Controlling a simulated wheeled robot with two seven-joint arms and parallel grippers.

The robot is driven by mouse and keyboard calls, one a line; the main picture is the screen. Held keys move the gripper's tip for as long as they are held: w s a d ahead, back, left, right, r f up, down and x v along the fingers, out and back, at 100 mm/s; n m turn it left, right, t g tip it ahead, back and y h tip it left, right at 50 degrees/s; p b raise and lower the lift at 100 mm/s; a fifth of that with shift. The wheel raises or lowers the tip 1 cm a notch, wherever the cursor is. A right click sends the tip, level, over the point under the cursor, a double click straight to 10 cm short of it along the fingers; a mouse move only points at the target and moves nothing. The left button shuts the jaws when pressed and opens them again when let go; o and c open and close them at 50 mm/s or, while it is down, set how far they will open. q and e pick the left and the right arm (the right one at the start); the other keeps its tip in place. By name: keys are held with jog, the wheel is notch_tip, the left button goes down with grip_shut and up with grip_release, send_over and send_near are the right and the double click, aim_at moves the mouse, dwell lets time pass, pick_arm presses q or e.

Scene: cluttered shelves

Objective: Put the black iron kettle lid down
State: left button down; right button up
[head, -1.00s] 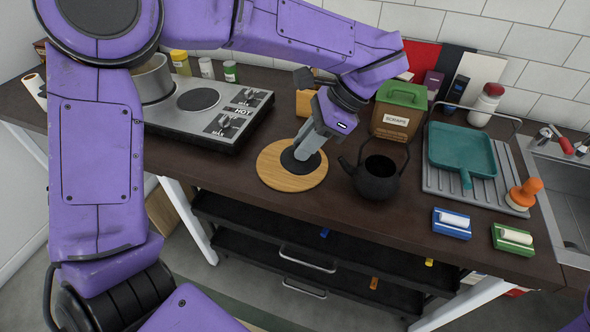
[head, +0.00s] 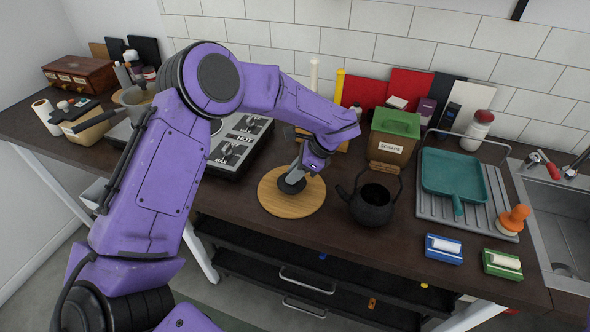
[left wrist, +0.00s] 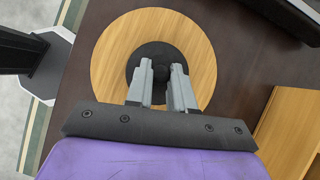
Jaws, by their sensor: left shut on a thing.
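The black iron kettle lid (head: 291,185) is a dark disc at the round wooden board (head: 274,204). In the left wrist view the lid (left wrist: 146,52) lies over the middle of the board (left wrist: 108,38), with its knob between my fingers. My left gripper (head: 297,172) is shut on the lid from above; it also shows in the left wrist view (left wrist: 161,78). I cannot tell whether the lid touches the board. The black kettle (head: 371,205) stands open-topped to the right of the board. My right gripper is not in view.
A green-lidded scraps bin (head: 391,141) stands behind the kettle. A drying rack (head: 428,205) with a teal pan (head: 455,176) is to the right, beside the sink (head: 560,225). A hob (head: 228,160) is at the left. The counter's front edge runs close to the board.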

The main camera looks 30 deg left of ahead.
pick_arm(q)
jog(key=shift+f, duration=0.7)
jog(key=c, duration=1)
grip_release()
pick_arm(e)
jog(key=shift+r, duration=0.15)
pick_arm(q)
jog(key=shift+r, duration=0.15)
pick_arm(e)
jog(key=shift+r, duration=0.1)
pick_arm(q)
jog(key=shift+d+r, duration=0.1)
jog(key=shift+r, duration=0.1)
jog(key=b+v, duration=0.3)
jog(key=v, duration=0.8)
jog(key=shift+w+d+r, duration=0.1)
jog(key=shift+d+r, duration=0.05)
jog(key=shift+r, duration=0.15)
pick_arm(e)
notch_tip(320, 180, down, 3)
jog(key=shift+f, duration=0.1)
